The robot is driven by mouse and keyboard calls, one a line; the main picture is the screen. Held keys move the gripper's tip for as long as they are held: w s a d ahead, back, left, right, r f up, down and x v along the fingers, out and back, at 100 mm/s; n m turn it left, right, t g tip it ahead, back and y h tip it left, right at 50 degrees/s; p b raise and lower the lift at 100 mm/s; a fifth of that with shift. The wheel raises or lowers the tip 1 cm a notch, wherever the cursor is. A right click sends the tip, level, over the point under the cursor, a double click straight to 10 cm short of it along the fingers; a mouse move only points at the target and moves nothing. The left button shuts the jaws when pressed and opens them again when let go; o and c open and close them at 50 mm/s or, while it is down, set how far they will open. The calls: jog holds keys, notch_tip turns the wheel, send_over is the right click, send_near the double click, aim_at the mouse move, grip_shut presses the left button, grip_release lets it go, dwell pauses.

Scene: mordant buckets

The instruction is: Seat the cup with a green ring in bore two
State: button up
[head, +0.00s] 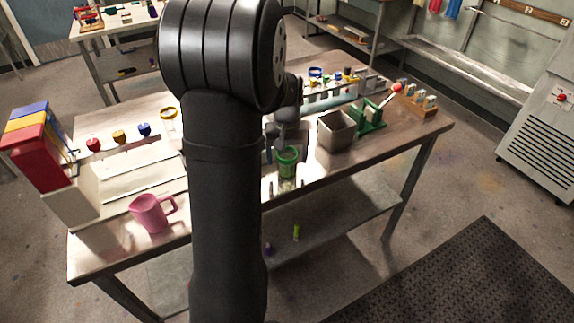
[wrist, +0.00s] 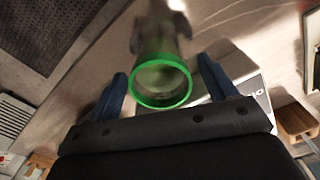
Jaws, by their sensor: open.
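The cup with a green ring (head: 287,163) stands near the front edge of the table, green and see-through below its rim. In the wrist view the green-rimmed cup (wrist: 162,82) shows between the two blue fingers of my gripper (wrist: 165,88). The fingers are apart, one on each side of it, and I cannot tell whether either touches it. In the head view my gripper (head: 286,146) is at the cup, partly hidden by my arm. I cannot make out bore two.
A grey bin (head: 336,131) and a green stand (head: 370,117) are right of the cup. A rack with several coloured pieces (head: 333,97) is behind. A pink jug (head: 152,214) stands front left.

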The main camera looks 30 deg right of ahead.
jog(key=c, duration=1.2)
jog(key=shift+r, duration=0.2)
notch_tip(320, 180, up, 28)
jog(key=shift+f, duration=0.25)
dwell(0.8)
